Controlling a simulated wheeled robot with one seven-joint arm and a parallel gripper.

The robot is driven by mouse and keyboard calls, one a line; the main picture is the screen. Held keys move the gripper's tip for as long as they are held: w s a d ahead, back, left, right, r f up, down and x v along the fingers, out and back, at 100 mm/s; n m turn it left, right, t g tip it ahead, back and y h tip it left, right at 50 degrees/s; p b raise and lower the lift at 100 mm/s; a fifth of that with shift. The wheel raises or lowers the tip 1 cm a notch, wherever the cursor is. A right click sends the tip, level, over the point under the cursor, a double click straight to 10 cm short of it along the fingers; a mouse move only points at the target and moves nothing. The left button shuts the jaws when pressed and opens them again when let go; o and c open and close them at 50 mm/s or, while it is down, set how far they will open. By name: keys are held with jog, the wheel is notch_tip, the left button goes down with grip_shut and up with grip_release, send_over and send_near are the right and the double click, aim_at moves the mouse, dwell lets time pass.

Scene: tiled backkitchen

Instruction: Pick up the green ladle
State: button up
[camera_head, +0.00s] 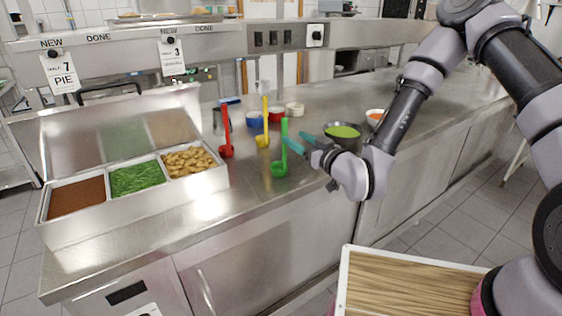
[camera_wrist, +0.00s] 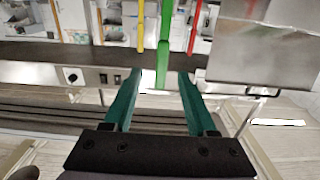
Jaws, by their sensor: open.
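The green ladle (camera_head: 280,168) stands on the steel counter with its bowl down and its handle upright. My gripper (camera_head: 293,140) is open, with teal fingers, just right of the upper handle in the head view. In the wrist view the open fingers (camera_wrist: 160,80) point toward the green handle (camera_wrist: 164,45), whose end shows between the two tips. I cannot tell whether the handle is fully between the fingers. Nothing is held.
A yellow ladle (camera_head: 264,125) and a red ladle (camera_head: 226,135) stand to the left. A pan with green contents (camera_head: 343,131) is close behind my gripper. A food container (camera_head: 140,210) fills the counter's left. The front counter edge is clear.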

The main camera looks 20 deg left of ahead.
jog(key=x, duration=0.9)
jog(key=shift+w+a, duration=0.15)
jog(key=shift+a, duration=0.2)
jog(key=shift+r, duration=0.15)
grip_shut()
